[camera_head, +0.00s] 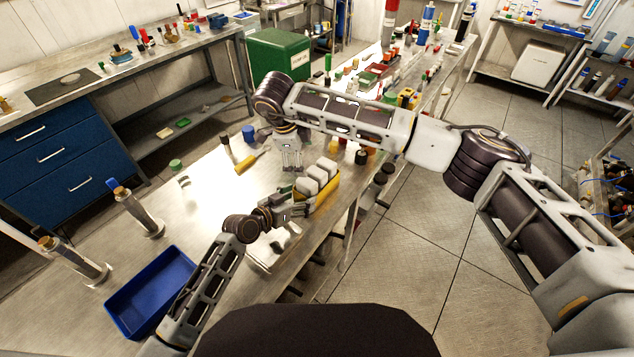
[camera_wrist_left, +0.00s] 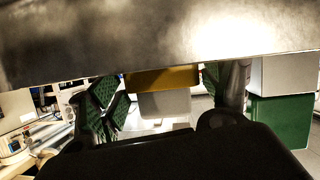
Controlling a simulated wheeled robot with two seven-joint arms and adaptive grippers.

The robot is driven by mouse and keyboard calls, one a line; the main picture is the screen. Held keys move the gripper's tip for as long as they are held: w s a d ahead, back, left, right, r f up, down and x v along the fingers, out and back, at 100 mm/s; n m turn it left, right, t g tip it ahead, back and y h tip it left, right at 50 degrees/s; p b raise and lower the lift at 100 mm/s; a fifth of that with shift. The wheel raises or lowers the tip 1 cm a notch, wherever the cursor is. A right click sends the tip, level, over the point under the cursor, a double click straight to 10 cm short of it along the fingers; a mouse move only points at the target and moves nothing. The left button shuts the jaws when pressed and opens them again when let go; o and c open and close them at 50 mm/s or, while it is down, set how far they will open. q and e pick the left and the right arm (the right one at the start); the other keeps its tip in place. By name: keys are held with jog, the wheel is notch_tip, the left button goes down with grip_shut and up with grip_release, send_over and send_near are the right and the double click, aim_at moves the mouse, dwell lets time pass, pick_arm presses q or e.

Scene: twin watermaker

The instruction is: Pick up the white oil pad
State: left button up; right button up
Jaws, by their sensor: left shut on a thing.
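A yellow bin (camera_head: 322,198) on the metal workbench holds several white oil pads (camera_head: 318,174) standing side by side. My left gripper (camera_head: 299,205) is at the bin's near left side, shut on a white oil pad. In the left wrist view, which is upside down, a white pad (camera_wrist_left: 165,103) shows between the fingers, with the yellow bin (camera_wrist_left: 160,78) at it. Whether the pad is clear of the bin is hard to tell. My right gripper (camera_head: 291,166) points down just behind and left of the bin, with its fingers apart and empty.
A blue tray (camera_head: 150,293) lies at the near left of the workbench (camera_head: 215,205). Metal cylinders (camera_head: 140,213) stand left of centre. A yellow-handled tool (camera_head: 246,164) and a blue cap (camera_head: 248,133) are left of my right gripper. A green box (camera_head: 278,52) stands farther back.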

jog(key=m, duration=1.5)
jog(key=d+r+m, duration=0.1)
jog(key=m, duration=0.7)
jog(key=shift+w+m+t+h, duration=0.15)
jog(key=shift+m+t+h, duration=0.15)
jog(key=shift+t, duration=0.1)
jog(key=shift+f, duration=0.1)
send_over(314, 171)
jog(key=s+a, duration=0.1)
jog(key=s, duration=0.1)
jog(key=shift+a+f, duration=0.15)
jog(key=shift+f, duration=2.9)
jog(key=shift+f, duration=0.15)
